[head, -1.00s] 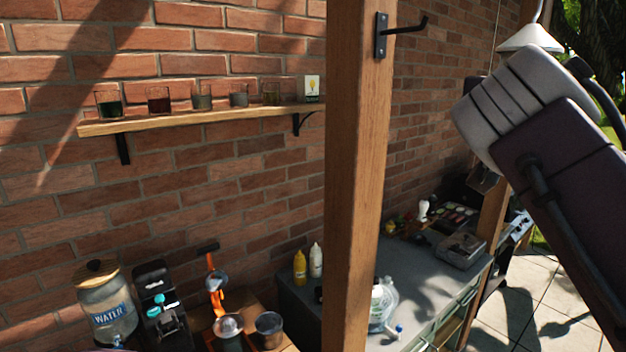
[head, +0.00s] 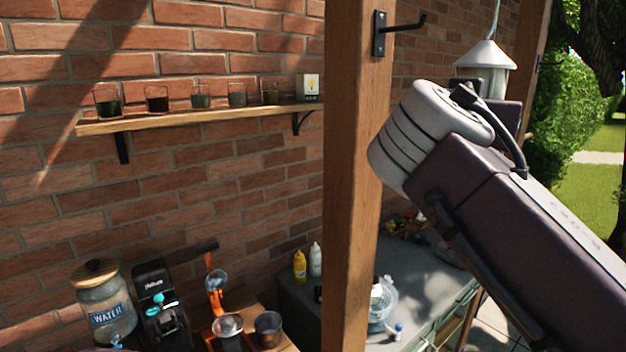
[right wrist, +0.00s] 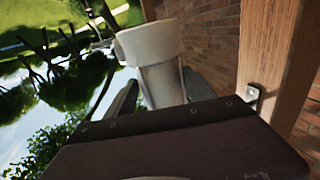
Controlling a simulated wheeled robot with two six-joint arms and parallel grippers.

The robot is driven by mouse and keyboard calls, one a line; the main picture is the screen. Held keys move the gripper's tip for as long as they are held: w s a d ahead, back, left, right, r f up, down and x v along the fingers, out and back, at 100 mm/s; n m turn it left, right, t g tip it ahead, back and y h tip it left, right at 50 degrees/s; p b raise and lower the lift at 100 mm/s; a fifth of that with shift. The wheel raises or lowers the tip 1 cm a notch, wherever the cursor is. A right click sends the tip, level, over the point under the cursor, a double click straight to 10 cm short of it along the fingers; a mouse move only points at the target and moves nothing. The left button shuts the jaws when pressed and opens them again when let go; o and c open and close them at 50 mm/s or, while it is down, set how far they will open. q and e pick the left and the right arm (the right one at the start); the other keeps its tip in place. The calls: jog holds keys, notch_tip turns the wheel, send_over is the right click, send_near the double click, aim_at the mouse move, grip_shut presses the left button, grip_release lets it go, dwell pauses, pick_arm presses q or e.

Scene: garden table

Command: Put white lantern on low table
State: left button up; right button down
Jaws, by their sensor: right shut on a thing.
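The white lantern (head: 487,57) is at the upper right of the head view, upright, with a cone-shaped top and a thin wire or handle rising from it. My right arm covers its lower part. In the right wrist view the lantern (right wrist: 160,68) stands between the two dark fingers of my right gripper (right wrist: 163,94), which is shut on it. In the head view the fingers are hidden behind my own arm. My left gripper is not in view. I cannot make out a low table in these frames.
A wooden post (head: 352,200) with a black hook (head: 405,25) stands left of my right arm. A wall shelf (head: 200,120) holds several glasses. Grass lies open at the far right.

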jog(key=w+a+f+p, duration=0.3)
jog(key=w+a+p, duration=0.5)
jog(key=w, duration=0.2)
jog(key=shift+a+f+p, duration=0.15)
jog(key=shift+a+p, duration=0.2)
jog(key=shift+a, duration=0.05)
jog(key=shift+w+a, duration=0.1)
jog(key=shift+w, duration=0.05)
